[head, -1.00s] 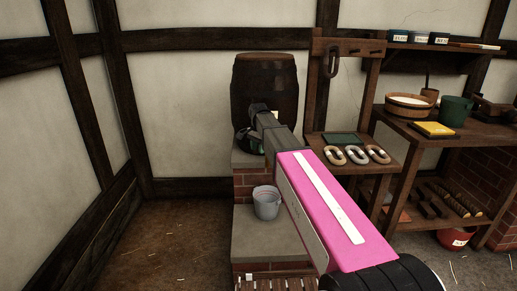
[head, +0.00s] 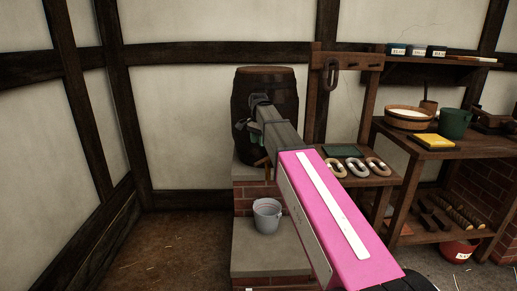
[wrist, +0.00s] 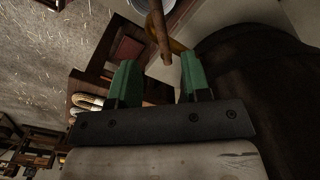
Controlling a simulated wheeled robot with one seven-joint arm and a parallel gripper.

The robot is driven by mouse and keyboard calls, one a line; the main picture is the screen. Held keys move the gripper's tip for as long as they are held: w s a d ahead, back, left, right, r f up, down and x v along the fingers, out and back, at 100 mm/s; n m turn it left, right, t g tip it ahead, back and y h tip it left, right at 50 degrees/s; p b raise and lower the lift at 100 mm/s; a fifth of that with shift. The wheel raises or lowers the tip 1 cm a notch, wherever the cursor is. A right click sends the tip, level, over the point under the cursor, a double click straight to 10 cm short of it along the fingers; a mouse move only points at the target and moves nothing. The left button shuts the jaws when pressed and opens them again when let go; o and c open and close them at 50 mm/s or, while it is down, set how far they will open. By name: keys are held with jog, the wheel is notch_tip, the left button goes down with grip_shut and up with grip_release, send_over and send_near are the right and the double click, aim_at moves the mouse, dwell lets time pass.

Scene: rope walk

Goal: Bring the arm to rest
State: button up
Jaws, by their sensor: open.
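My pink arm (head: 335,215) reaches forward from the lower right. My gripper (head: 246,135) is in front of the dark barrel (head: 275,92) and hides part of it. In the wrist view my gripper (wrist: 157,75) has its two green fingers spread apart with nothing held between them. A brown wooden piece (wrist: 160,30) and a yellowish curved part lie beyond the fingertips. The barrel also fills the right of the wrist view (wrist: 240,70).
A grey bucket (head: 267,214) stands on the low stone step (head: 262,252) below the barrel. To the right are a small stand (head: 385,181) with metal links and a workbench (head: 390,128) with tubs and a yellow block. Floor at left is clear.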

jog(key=shift+r, duration=0.35)
